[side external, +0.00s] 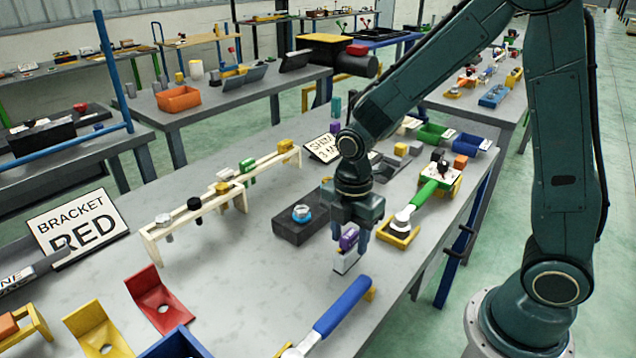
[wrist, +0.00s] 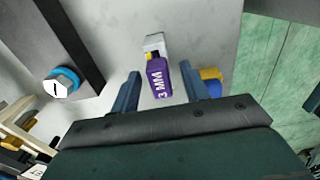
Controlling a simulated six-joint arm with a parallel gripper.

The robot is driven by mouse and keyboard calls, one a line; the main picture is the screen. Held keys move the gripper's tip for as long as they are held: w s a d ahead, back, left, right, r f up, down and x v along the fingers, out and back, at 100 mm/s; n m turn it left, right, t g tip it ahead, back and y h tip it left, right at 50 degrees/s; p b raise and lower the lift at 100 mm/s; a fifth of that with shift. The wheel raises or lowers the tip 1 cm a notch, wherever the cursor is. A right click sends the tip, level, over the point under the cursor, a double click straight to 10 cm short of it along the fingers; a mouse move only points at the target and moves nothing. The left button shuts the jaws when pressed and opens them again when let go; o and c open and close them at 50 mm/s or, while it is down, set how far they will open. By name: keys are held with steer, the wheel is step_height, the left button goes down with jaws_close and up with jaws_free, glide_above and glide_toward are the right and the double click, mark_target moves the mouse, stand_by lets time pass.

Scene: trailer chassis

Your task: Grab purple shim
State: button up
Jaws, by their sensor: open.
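The purple shim (wrist: 159,84), marked "3 MM", stands between the two fingers of my gripper (wrist: 159,73) in the wrist view, with a visible gap on each side. In the side view the purple shim (side external: 348,239) sits at the top of a small light grey block (side external: 345,262) near the table's front edge. My gripper (side external: 351,235) is open and points down over it. Its fingers partly hide the shim there. The grey block also shows beyond the shim in the wrist view (wrist: 154,43).
A dark block with a blue-ringed bolt (side external: 302,213) lies just left of my gripper. A yellow-based tool with a green handle (side external: 425,193) is close on the right. A blue-handled tool (side external: 342,306) lies in front.

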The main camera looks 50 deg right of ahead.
mark_target(350, 234)
jaws_close()
steer(key=shift+r, duration=0.1)
stand_by(0.4)
step_height(350, 234, up, 20)
stand_by(0.8)
stand_by(0.4)
